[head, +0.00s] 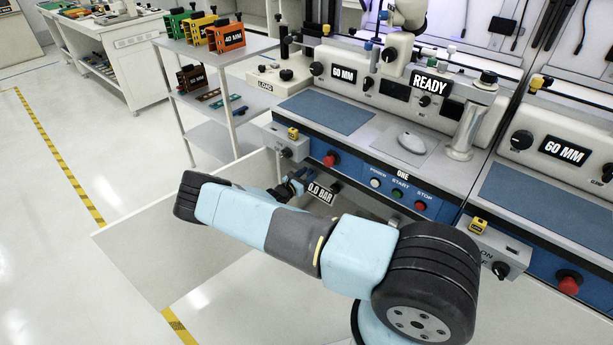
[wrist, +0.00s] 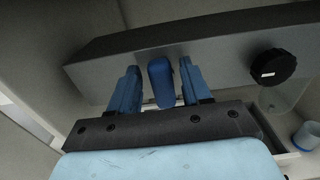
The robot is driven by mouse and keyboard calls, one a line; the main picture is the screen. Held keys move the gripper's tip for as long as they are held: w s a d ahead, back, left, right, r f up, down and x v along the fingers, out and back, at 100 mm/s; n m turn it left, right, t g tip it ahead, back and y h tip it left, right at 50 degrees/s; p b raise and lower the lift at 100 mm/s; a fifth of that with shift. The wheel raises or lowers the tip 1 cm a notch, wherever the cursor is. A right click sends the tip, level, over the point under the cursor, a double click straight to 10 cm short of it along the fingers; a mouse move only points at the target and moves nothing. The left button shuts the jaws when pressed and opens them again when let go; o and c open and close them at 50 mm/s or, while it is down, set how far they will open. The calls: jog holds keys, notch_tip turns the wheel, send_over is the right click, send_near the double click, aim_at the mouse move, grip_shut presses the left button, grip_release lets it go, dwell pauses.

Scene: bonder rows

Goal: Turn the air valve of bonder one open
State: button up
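The air valve's blue handle (wrist: 161,82) shows in the wrist view, standing out from a long grey box (wrist: 225,55). My gripper (wrist: 159,88) has its two blue fingers apart, one on each side of the handle. A gap shows on the left of the handle; on the right the finger is very close, and I cannot tell if it touches. In the head view my gripper (head: 291,186) is under the front of bonder one (head: 400,178), beside the display reading 0.0 BAR (head: 320,192). My arm hides most of the valve there.
A black knob (wrist: 273,67) with a white mark sits on the grey box, right of the handle. Bonder one's READY display (head: 430,84) is above its blue bench. A shelf rack (head: 222,100) stands to the left. Open floor (head: 60,210) lies farther left.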

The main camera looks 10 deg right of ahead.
grip_shut()
jog(key=shift+n, duration=0.3)
jog(key=n, duration=0.5)
jog(key=w+a+f+n, duration=0.1)
jog(key=n, duration=0.5)
jog(key=f+n, duration=0.1)
jog(key=n, duration=0.5)
jog(key=shift+w+a, duration=0.2)
jog(key=shift+w, duration=0.15)
jog(key=shift+n, duration=0.3)
